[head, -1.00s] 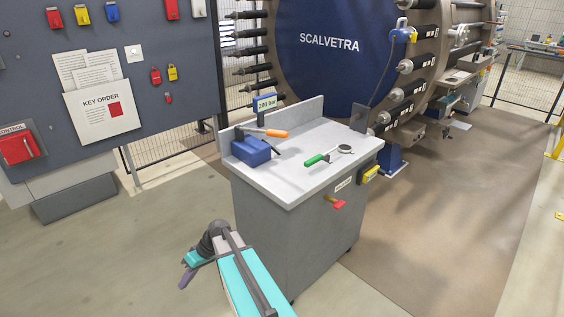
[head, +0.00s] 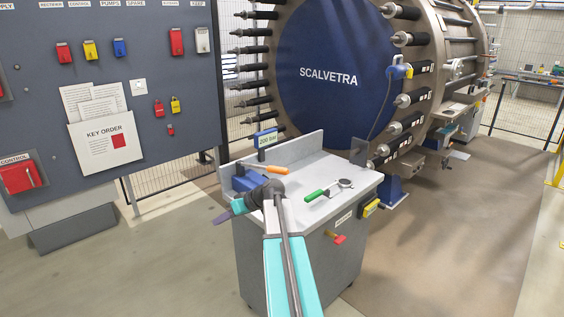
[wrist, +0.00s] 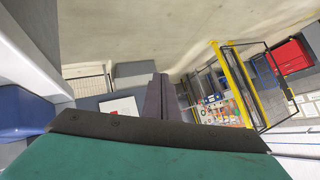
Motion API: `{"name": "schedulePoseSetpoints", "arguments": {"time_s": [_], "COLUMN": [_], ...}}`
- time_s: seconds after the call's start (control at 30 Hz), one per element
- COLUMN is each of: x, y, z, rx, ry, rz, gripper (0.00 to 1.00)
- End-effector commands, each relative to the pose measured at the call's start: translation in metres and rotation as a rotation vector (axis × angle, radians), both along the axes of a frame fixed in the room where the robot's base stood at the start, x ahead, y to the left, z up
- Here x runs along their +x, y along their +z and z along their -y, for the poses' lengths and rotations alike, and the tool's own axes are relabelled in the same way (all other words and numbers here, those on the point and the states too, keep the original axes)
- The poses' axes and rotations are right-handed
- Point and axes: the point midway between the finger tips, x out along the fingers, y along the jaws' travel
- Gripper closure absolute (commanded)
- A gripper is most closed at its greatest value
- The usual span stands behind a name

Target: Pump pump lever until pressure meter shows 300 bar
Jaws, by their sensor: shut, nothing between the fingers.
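The pump (head: 245,181) is a blue block on the grey workbench, partly hidden behind my arm. Its pump lever (head: 276,169) ends in an orange grip, pointing right. The pressure meter (head: 266,139) behind it reads 200 bar. My gripper (head: 222,217) is shut and empty, at the left side of the bench, left of and in front of the pump, apart from the lever. In the wrist view my gripper's fingers (wrist: 158,95) are together, and a blue surface, probably the pump (wrist: 22,114), shows at the left edge.
A green-handled tool with a round head (head: 330,190) lies on the workbench (head: 335,206). A red handle (head: 338,239) and a yellow device (head: 371,207) are on its side. The key board (head: 120,70) stands at left, the large blue stack (head: 330,50) behind. Floor at right is clear.

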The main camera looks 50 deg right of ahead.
Motion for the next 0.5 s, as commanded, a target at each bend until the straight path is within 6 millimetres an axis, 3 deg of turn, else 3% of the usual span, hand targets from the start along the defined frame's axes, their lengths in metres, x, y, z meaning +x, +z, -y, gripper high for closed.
{"name": "schedulePoseSetpoints", "arguments": {"time_s": [0.03, 0.27, 0.5], "x": [-0.002, -0.02, -0.052], "y": [0.018, 0.083, 0.151], "z": [0.016, 0.076, 0.136], "rx": [-0.008, -0.039, -0.089], "ry": [-0.02, -0.099, -0.187], "rz": [0.02, 0.092, 0.157], "gripper": [1.0, 1.0, 1.0]}}
